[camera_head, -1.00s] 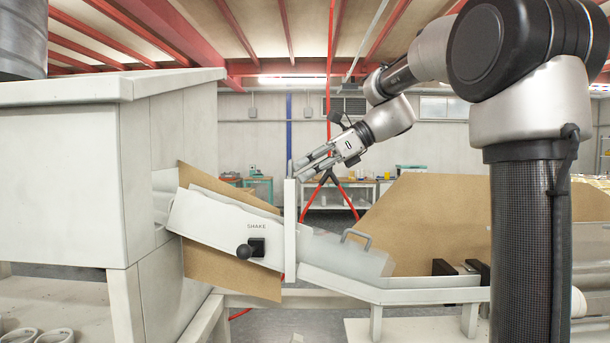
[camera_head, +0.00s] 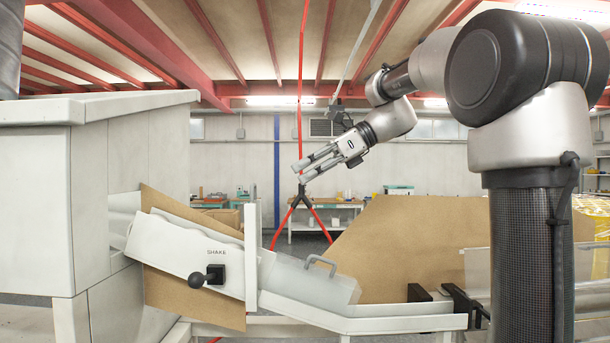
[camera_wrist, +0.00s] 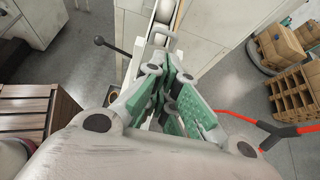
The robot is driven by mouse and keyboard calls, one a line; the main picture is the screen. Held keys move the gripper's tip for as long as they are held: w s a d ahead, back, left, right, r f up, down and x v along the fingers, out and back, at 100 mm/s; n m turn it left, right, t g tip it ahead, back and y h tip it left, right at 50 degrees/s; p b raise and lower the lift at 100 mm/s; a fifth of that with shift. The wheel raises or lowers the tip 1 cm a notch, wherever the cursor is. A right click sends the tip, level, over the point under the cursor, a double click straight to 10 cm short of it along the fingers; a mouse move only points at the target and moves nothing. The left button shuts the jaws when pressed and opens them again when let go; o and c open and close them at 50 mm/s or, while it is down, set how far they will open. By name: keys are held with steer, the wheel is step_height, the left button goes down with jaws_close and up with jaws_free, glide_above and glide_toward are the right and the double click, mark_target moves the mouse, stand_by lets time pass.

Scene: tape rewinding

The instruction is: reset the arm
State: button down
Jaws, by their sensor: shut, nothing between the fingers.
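My gripper (camera_head: 308,172) is raised in the air in the head view, pointing left and slightly down above the chute. It is shut and empty. In the wrist view its green-padded fingers (camera_wrist: 170,97) meet in front of the chute. The chute (camera_head: 340,318) slopes down to the right from a large white cabinet (camera_head: 50,200). A clear cover with a grey handle (camera_head: 321,263) lies on the chute. A black lever knob (camera_head: 196,280) marked SHAKE sticks out of the chute's upper part.
A tan board (camera_head: 420,240) stands behind the chute. A red cable (camera_head: 302,90) hangs behind my gripper and also shows in the wrist view (camera_wrist: 270,126). Stacked boxes on a pallet (camera_wrist: 290,60) are at the right there. The air around my gripper looks free.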

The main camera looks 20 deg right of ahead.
stand_by(0.3)
steer(key=s+d+f+n+h, duration=0.2)
steer(key=d+f+n+h, duration=0.45)
steer(key=f, duration=0.55)
steer(key=s+d+f+n+h, duration=0.2)
steer(key=s+f+n, duration=0.5)
steer(key=s, duration=0.4)
steer(key=s+d+f+n+h, duration=0.2)
steer(key=s+d+f+n, duration=0.3)
steer(key=s, duration=0.6)
step_height(320, 180, down, 2)
steer(key=n, duration=0.2)
steer(key=shift+s+d+n+t+h, duration=0.15)
steer(key=shift+d+n+t+h, duration=0.05)
steer(key=shift+n+t+h, duration=0.2)
